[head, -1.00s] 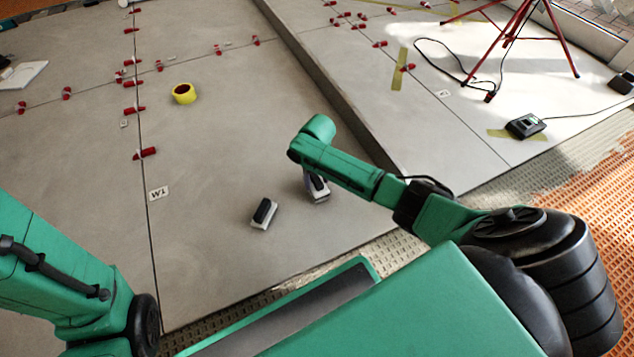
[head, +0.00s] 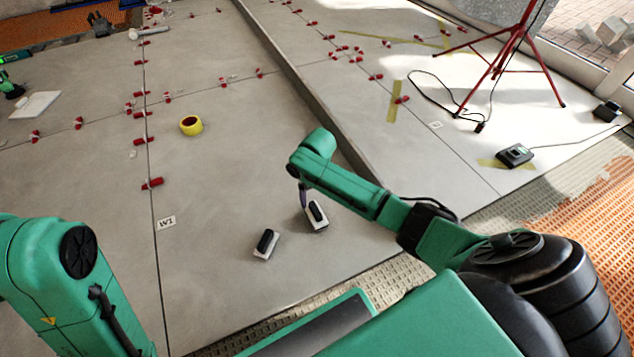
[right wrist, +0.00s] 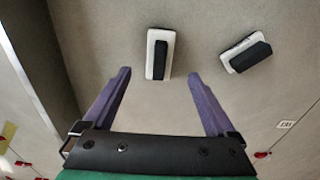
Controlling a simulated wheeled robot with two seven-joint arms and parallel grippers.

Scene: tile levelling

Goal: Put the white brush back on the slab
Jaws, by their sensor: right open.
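Two brush-like blocks with white bodies and black handles lie on the grey slab (head: 215,190). One white brush (head: 317,216) is close by my right gripper (head: 303,194); the other block (head: 265,244) lies to its left. I cannot tell them apart by colour. In the right wrist view, the nearer brush (right wrist: 160,53) shows just beyond and between the fingertips of my open right gripper (right wrist: 160,80), with nothing held. The other block (right wrist: 246,52) lies outside the right finger. My left arm is at the lower left; its gripper is out of view.
A yellow tape roll (head: 191,125), red levelling clips (head: 152,183) and a W1 label (head: 166,223) are on the slab. A raised slab edge (head: 300,95) runs behind my right arm. A red tripod (head: 512,45) with cable stands at the upper right.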

